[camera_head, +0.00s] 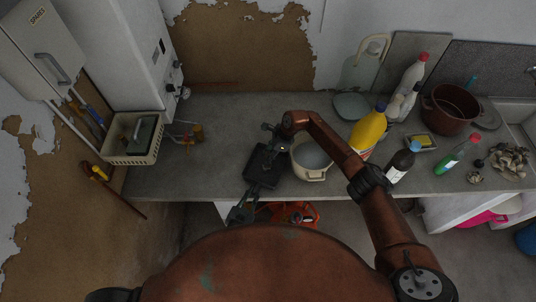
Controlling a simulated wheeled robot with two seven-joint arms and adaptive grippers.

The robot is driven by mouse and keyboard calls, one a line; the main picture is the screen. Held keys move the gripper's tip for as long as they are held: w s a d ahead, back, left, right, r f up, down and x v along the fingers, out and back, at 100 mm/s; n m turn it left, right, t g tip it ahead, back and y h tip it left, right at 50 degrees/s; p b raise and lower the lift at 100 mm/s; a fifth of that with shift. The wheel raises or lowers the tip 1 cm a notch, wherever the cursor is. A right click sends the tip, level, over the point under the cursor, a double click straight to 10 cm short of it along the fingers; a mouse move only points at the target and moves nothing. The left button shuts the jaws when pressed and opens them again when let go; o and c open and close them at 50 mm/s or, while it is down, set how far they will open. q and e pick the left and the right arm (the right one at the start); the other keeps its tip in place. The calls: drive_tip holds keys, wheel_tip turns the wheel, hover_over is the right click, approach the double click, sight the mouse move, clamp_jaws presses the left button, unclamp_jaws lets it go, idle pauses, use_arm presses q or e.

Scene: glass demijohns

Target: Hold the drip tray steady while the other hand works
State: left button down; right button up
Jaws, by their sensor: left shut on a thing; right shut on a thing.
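The drip tray (256,178) looks like a dark, shallow, roughly square tray near the front edge of the grey counter, left of a cream pot. My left gripper (251,191) is at its near edge, low in the picture, and is shut on that edge. My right gripper (271,144) comes over from the right and is at the tray's far side. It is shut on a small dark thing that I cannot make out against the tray. The dark fingers and dark tray blend together, so the exact contacts are hard to see.
The cream pot (311,173) stands close to the tray's right, under my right arm. A cream basket (133,152) is at left. Counter behind the tray is mostly clear.

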drive_tip(key=shift+s+a, duration=0.2)
drive_tip(key=shift+s, duration=0.35)
drive_tip(key=shift+s+a, duration=0.2)
drive_tip(key=shift+s, duration=0.35)
drive_tip(key=shift+w+a, duration=0.15)
drive_tip(key=shift+a, duration=0.2)
drive_tip(key=shift+w+d, duration=0.15)
drive_tip(key=shift+w, duration=0.5)
drive_tip(key=shift+w+d, duration=0.3)
drive_tip(key=shift+w, duration=0.3)
drive_tip(key=shift+w+d, duration=0.25)
drive_tip(key=shift+w, duration=0.3)
drive_tip(key=shift+s+a, duration=0.4)
drive_tip(key=shift+s, duration=0.5)
drive_tip(key=shift+s+a, duration=0.35)
drive_tip(key=shift+s, duration=0.5)
wheel_tip(320, 180, up, 8)
use_arm(q)
drive_tip(key=c, duration=1.8)
unclamp_jaws()
